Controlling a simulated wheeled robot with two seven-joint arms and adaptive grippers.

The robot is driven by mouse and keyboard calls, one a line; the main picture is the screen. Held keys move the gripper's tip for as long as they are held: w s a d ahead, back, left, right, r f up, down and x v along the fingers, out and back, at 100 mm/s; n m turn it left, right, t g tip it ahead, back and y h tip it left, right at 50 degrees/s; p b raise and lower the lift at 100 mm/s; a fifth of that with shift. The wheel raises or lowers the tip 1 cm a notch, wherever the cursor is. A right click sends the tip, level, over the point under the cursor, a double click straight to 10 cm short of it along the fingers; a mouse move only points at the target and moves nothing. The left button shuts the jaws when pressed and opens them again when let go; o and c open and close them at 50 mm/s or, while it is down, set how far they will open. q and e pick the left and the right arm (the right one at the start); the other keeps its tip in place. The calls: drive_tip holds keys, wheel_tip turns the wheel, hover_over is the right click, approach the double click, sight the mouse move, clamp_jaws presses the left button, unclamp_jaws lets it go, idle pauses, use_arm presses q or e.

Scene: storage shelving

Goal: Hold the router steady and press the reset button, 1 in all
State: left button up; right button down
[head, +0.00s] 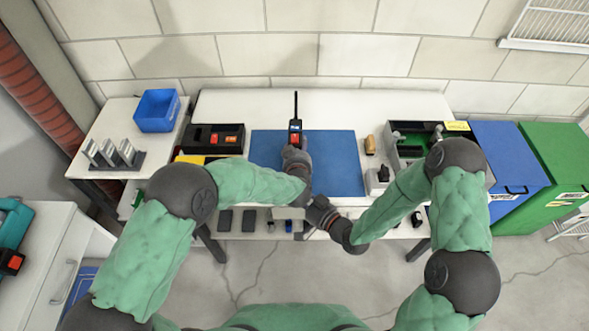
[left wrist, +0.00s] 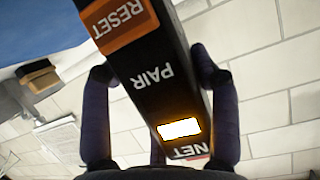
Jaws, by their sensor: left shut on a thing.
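The router (head: 295,133) is a dark box with a thin antenna and an orange patch, over the blue mat (head: 342,160). My left gripper (head: 296,151) is shut on it. In the left wrist view the router (left wrist: 150,70) stands tilted between two dark fingers, with an orange RESET area (left wrist: 121,20), a PAIR label and a lit window (left wrist: 179,128) above NET. Whether the router touches the mat is hidden. My right gripper (head: 318,208) is at the table's front edge, apart from the router; its fingers are too small to read.
A small tan item (head: 370,145) sits at the mat's right side. Blue (head: 512,165) and green (head: 565,160) bins stand at the right.

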use_arm(q)
drive_tip(key=shift+f, duration=0.1)
drive_tip(key=o, duration=1.6)
drive_tip(key=shift+c, duration=0.2)
